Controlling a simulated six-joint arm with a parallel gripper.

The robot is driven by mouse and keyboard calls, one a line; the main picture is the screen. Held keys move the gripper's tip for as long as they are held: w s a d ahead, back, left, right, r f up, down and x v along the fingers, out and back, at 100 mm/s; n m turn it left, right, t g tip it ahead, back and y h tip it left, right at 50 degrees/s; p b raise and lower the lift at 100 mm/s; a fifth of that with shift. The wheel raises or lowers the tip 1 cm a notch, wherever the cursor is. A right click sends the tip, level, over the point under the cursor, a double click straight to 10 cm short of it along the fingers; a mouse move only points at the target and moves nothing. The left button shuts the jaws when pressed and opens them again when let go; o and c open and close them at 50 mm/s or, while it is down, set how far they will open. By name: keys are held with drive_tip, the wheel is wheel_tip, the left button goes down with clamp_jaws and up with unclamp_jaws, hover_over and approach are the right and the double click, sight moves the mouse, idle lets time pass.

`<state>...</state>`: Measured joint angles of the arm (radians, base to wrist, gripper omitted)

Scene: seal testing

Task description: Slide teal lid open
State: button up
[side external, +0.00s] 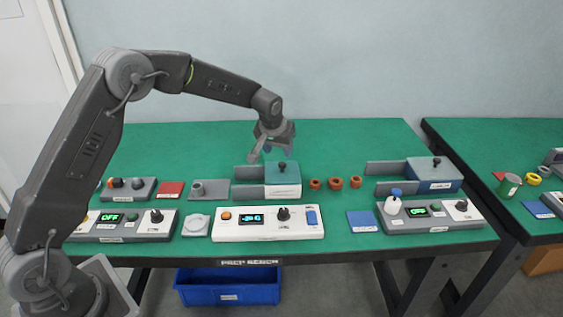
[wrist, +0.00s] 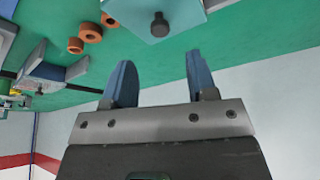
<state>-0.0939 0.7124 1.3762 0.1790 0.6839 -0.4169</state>
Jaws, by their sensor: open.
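The teal lid (side external: 284,175) lies on top of a white box (side external: 284,191) in the middle of the bench, with a dark knob standing on it. It covers the box top, and a grey rail (side external: 248,172) extends to the left of the box. The wrist view shows the teal lid (wrist: 172,28) with its dark knob at the top edge of the picture. My gripper (side external: 272,152) is open and empty, above and slightly behind the lid, apart from the knob. Its two blue fingers (wrist: 160,80) are spread in the wrist view, pointing towards the lid.
Several orange rings (side external: 335,184) lie right of the white box. A second, blue box (side external: 433,175) with a knobbed lid stands further right. A white control unit (side external: 268,223) stands in front, and a grey block (side external: 209,189) lies left. The bench behind the boxes is clear.

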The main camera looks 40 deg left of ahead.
sight(282, 163)
drive_tip(key=x, duration=0.7)
drive_tip(key=shift+c, duration=0.3)
clamp_jaws()
